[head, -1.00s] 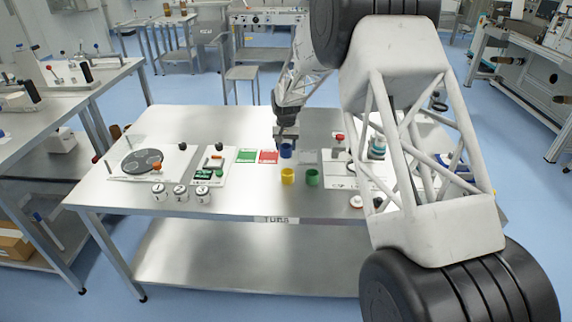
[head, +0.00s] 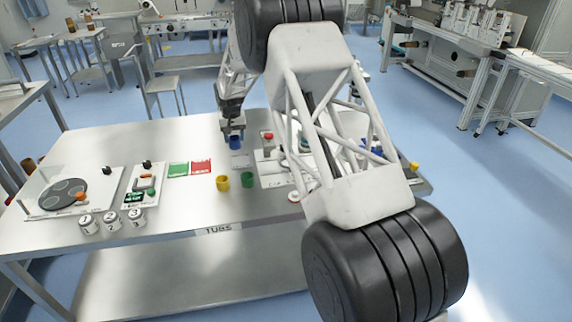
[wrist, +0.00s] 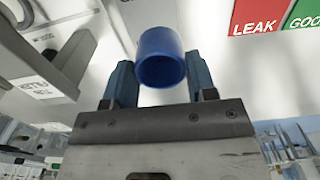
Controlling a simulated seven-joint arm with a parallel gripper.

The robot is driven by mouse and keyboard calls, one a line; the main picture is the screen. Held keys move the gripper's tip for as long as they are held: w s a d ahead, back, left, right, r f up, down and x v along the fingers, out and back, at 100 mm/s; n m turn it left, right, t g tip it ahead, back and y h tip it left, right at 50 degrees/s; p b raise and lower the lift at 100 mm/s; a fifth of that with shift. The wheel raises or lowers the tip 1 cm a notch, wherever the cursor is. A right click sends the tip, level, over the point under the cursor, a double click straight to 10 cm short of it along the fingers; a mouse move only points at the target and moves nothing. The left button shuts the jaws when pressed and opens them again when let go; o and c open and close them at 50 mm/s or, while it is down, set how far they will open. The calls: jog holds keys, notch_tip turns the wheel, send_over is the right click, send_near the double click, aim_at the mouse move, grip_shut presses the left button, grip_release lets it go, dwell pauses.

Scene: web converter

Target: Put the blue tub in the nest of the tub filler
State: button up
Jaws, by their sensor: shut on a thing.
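The blue tub (head: 236,142) hangs from my gripper (head: 235,130) above the table in the head view. In the wrist view the blue tub (wrist: 160,58) sits between the two fingers of my gripper (wrist: 158,75), which are shut on it. The tub filler (head: 272,160), a white plate with a red knob, lies just right of the tub in the head view. My arm covers much of its right side, and I cannot make out its nest. A yellow tub (head: 221,180) and a green tub (head: 248,181) stand on the table in front.
Green and red cards (head: 201,168) lie left of the tub. Numbered white jars (head: 111,220) stand at the front left, by a plate with a dark disc (head: 62,194).

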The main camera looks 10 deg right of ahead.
jog(key=w+d+f, duration=0.1)
jog(key=w+d, duration=0.2)
jog(key=d, duration=0.4)
jog(key=w+d+f, duration=0.2)
jog(key=w+d, duration=0.1)
jog(key=d, duration=0.5)
jog(key=w+d+f, duration=0.1)
jog(key=w+d, duration=0.3)
jog(key=d, duration=0.4)
jog(key=shift+d+f, duration=0.1)
jog(key=shift+f, duration=0.1)
jog(key=s+a+r+n, duration=0.2)
jog(key=s+r+n, duration=0.7)
jog(key=s+r, duration=0.25)
jog(key=s+a+f+n, duration=0.1)
jog(key=s+f+n, duration=0.1)
jog(key=s+n, duration=0.2)
jog(key=shift+s+f, duration=0.3)
jog(key=shift+s, duration=0.7)
jog(key=shift+a, duration=0.1)
jog(key=shift+f, duration=3.15)
